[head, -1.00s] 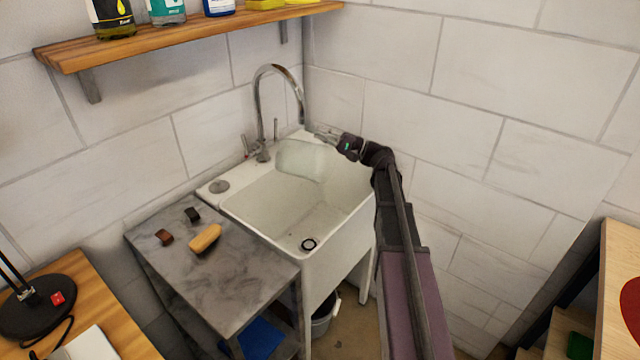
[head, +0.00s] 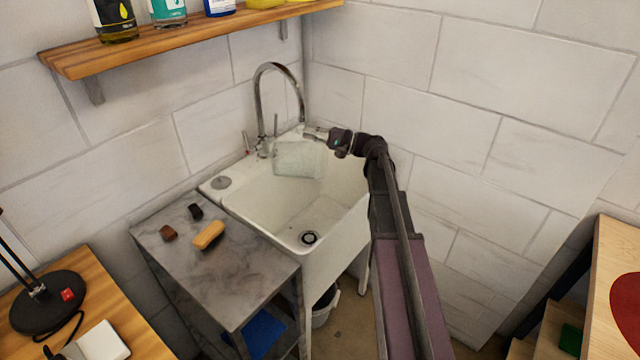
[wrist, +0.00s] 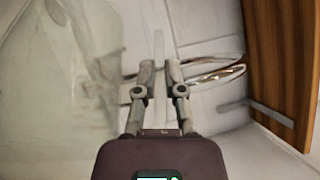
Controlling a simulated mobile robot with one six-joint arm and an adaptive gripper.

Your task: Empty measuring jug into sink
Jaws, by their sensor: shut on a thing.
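The clear measuring jug (head: 297,160) is held over the back of the white sink (head: 347,207), tipped on its side. My gripper (head: 312,133) is shut on the jug's handle, at the jug's upper right in the head view. In the wrist view the fingers of my gripper (wrist: 159,70) close on a thin pale strip, the handle, and the jug's see-through body (wrist: 62,95) fills the left side. I cannot tell whether any liquid is in the jug. The sink's drain (head: 309,238) shows in its floor.
A chrome tap (head: 259,110) arches just left of the jug. A wooden shelf (head: 190,45) with bottles hangs above. A grey side table (head: 235,275) left of the sink holds a yellow sponge (head: 208,235) and two small dark blocks. The sink's front basin is clear.

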